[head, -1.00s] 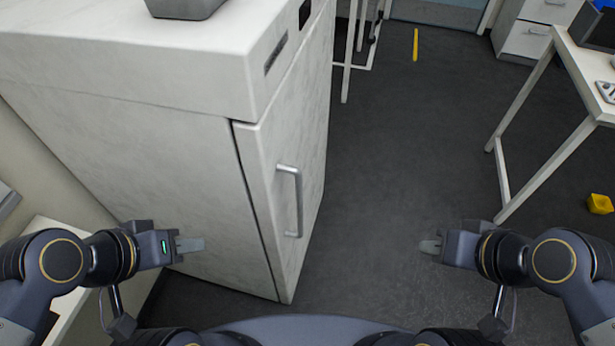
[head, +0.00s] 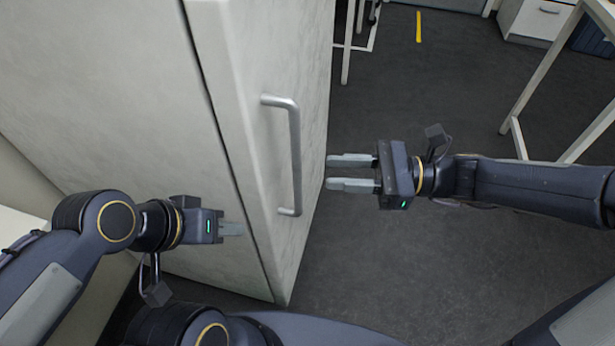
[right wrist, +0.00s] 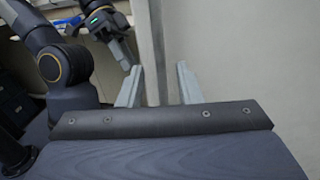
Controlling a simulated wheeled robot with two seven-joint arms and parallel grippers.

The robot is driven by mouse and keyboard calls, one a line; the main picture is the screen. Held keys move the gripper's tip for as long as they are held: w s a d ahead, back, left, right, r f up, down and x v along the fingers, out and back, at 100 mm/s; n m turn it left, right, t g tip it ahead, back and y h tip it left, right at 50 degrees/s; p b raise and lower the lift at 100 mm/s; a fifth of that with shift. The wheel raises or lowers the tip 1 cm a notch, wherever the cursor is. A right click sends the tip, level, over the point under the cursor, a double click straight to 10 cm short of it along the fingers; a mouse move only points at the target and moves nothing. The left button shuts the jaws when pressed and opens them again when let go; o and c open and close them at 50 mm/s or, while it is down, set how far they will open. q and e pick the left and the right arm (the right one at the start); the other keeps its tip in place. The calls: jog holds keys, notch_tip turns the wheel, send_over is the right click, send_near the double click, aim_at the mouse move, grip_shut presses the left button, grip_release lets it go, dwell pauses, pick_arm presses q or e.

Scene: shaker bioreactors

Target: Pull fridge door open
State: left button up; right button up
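The white fridge door (head: 232,80) is shut, with a narrow dark gap along its left edge. A grey vertical bar handle (head: 295,160) stands out from its front. My right gripper (head: 328,172) is open and empty, to the right of the handle and apart from it, fingers pointing left. In the right wrist view its two fingers (right wrist: 157,85) are spread, with a pale edge between them; the handle cannot be made out there. My left gripper (head: 242,230) is beside the fridge's side wall, left of the door; its fingers overlap in view, so its opening is unclear.
The fridge body (head: 100,90) fills the left of the head view. Dark floor (head: 420,260) is clear in front of the door. A white table frame (head: 545,90) stands at the right, and a yellow floor strip (head: 418,27) lies further back.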

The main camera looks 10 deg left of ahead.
aim_at(297, 171)
jog(key=a, duration=0.2)
jog(key=s+a+b, duration=0.1)
jog(key=a, duration=0.4)
jog(key=shift+s+a, duration=0.15)
jog(key=shift+a, duration=0.15)
grip_shut()
